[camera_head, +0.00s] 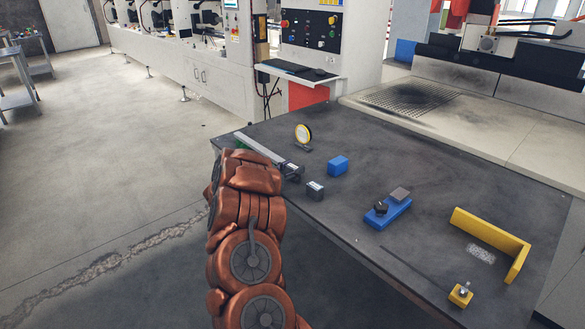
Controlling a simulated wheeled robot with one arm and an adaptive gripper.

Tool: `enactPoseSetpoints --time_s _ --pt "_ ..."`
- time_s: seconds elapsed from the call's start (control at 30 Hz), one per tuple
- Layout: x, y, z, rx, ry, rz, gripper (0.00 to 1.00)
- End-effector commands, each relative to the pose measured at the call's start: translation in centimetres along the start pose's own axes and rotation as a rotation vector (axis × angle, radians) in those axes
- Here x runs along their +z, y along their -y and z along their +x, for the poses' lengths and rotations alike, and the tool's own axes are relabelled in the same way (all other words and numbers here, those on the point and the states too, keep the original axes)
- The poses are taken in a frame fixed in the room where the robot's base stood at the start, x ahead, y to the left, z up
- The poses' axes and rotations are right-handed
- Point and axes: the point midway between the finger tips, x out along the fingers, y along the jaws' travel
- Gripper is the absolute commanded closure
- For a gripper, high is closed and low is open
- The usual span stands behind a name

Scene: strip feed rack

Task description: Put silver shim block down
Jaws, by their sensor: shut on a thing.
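My copper-coloured arm rises from the bottom of the view and ends over the table's left edge. My gripper is hidden behind it, so its jaws and anything in them do not show. No block that I can surely name the silver shim block shows. A small grey block (400,194) sits on the blue fixture (387,213), beside a dark knob-like part. A long grey rail (258,148) with a green side runs along the table's left end, partly behind my arm. A dark piece (291,170) with a pale label is at its near end.
The table's middle and back right are clear. Machines stand behind.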

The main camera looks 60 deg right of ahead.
Motion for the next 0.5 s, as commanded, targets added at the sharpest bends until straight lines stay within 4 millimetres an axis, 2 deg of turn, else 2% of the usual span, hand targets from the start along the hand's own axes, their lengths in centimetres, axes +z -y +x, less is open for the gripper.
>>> enactPoseSetpoints --time_s 0.27,0.3,0.5 --pt "0.25 0.04 0.0 0.0 -0.002 0.0 1.0" --pt "0.31 0.01 0.0 0.0 -0.001 0.0 0.46" --pt "0.31 0.0 0.0 0.0 0.0 0.0 0.25"
